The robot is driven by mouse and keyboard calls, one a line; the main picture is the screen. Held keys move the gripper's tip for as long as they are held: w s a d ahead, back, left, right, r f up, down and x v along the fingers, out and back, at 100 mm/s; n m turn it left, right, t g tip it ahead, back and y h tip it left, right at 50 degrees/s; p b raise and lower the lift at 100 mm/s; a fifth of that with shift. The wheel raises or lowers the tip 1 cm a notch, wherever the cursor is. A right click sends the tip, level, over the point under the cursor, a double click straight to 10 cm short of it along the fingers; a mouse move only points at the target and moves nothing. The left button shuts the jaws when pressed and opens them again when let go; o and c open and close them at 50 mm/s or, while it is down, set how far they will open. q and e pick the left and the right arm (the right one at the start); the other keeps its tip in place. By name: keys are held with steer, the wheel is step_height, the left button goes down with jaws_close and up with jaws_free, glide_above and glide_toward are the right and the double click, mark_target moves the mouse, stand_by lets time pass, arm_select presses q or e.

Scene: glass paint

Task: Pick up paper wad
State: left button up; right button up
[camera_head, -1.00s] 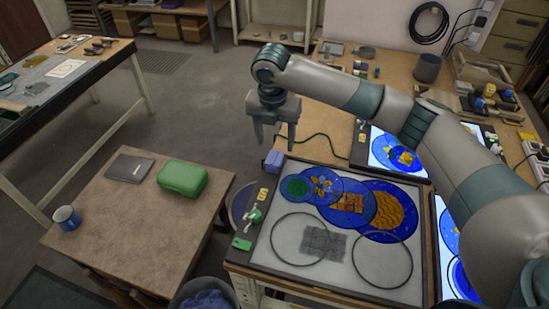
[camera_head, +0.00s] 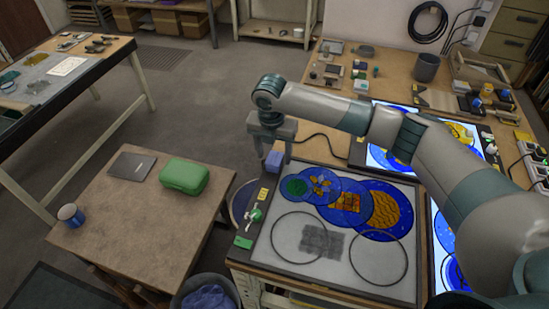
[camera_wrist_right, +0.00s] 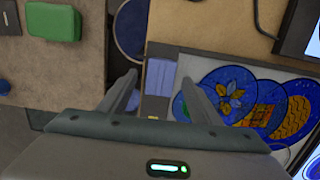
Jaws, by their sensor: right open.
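I cannot make out a paper wad in either view. My right gripper (camera_head: 274,157) is open with its fingers pointing down, at the left edge of the light-topped workbench. In the right wrist view, its two fingers (camera_wrist_right: 158,80) are spread apart. My left gripper is out of view.
A glass panel with blue discs (camera_head: 372,207) and two dark rings lies right of the gripper. A low table (camera_head: 135,220) holds a green case (camera_head: 184,176), a dark notebook (camera_head: 131,166) and a blue mug (camera_head: 70,215). A bin (camera_head: 205,297) with a blue liner stands below.

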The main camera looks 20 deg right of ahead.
steer(key=shift+d+f, duration=0.1)
steer(key=shift+f, duration=0.7)
steer(key=shift+c, duration=0.6)
steer(key=shift+w, duration=0.1)
steer(key=c, duration=1)
steer(key=shift+r, duration=0.1)
steer(key=shift+r+b, duration=0.45)
steer(key=shift+r, duration=0.3)
step_height(320, 180, up, 2)
steer(key=shift+d+r+b, duration=0.1)
steer(key=shift+r+b, duration=0.15)
steer(key=shift+b, duration=0.4)
steer(key=s+d+r+b, duration=0.3)
steer(key=s+d+r, duration=0.3)
steer(key=d, duration=0.3)
steer(key=shift+s+d+r, duration=0.15)
steer(key=shift+d+r, duration=0.15)
steer(key=shift+r, duration=0.2)
